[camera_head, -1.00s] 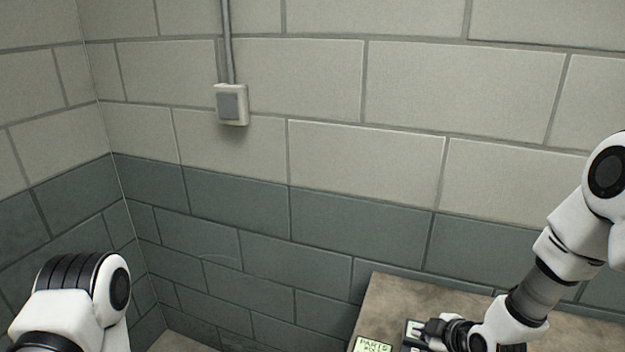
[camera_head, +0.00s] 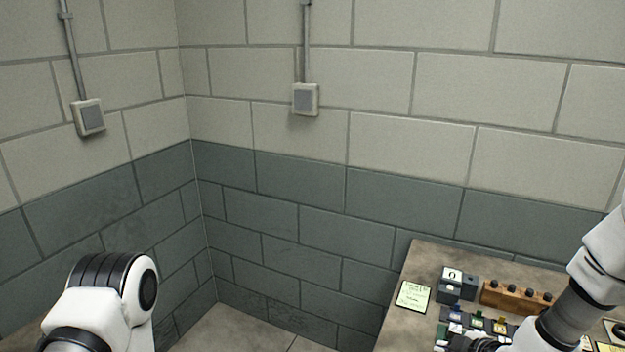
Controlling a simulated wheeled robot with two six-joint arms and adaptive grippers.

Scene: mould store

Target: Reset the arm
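My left arm shows at the lower left, bent, with its gripper out of view below the picture. My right arm comes in from the right edge and reaches down over the table (camera_head: 392,330). Part of my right gripper (camera_head: 474,344) shows at the bottom edge, above the dark tray. Its fingertips are cut off or hidden, so I cannot tell whether it is open, shut or holding something.
On the table stand small grey blocks (camera_head: 452,285), a wooden rack with dark knobs (camera_head: 516,297), a pale green card (camera_head: 413,297) and a dark tray with coloured pieces (camera_head: 478,326). Walls enclose the corner. Bare floor (camera_head: 250,330) lies left of the table.

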